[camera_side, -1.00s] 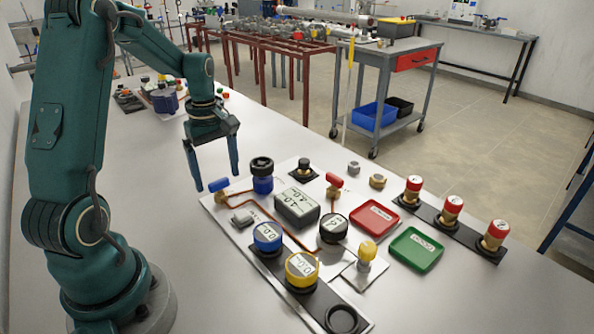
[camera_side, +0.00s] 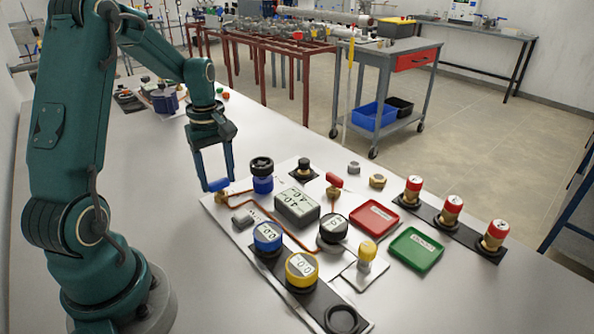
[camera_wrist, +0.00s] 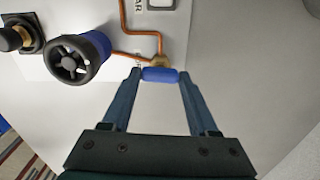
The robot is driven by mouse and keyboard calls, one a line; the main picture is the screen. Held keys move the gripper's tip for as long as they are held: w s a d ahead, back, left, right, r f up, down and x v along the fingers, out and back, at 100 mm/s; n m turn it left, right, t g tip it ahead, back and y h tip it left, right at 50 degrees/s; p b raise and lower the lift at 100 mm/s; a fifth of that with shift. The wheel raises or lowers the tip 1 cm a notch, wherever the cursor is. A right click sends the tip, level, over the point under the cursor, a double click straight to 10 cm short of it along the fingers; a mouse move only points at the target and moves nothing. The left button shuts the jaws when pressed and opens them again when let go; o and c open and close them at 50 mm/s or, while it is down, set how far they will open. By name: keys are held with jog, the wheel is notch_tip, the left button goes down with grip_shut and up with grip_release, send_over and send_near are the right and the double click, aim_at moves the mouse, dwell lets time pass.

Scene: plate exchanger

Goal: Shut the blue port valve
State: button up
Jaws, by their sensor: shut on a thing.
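The blue port valve's handle (camera_side: 217,184) is a short blue bar on a brass body at the left corner of the white panel (camera_side: 213,207). In the wrist view the blue handle (camera_wrist: 160,74) lies crosswise between the fingertips, which touch its two ends. My gripper (camera_side: 221,184) points down and is shut on this handle; it also shows in the wrist view (camera_wrist: 160,76). The brass body (camera_wrist: 160,61) and a copper pipe (camera_wrist: 127,30) sit just beyond the handle. In the side view the fingers partly cover the handle.
A blue valve with a black handwheel (camera_side: 262,176) stands close right of my gripper. A grey meter box (camera_side: 297,208), round blue (camera_side: 267,237) and yellow (camera_side: 301,269) gauges, and red (camera_side: 374,217) and green (camera_side: 416,249) trays lie further right. The table left of the panel is clear.

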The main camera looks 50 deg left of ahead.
jog(key=m, duration=0.8)
jog(key=shift+m, duration=0.3)
jog(key=m, duration=0.4)
jog(key=shift+m, duration=0.3)
jog(key=shift+r+m, duration=0.1)
jog(key=shift+m, duration=1.8)
jog(key=o, duration=1.4)
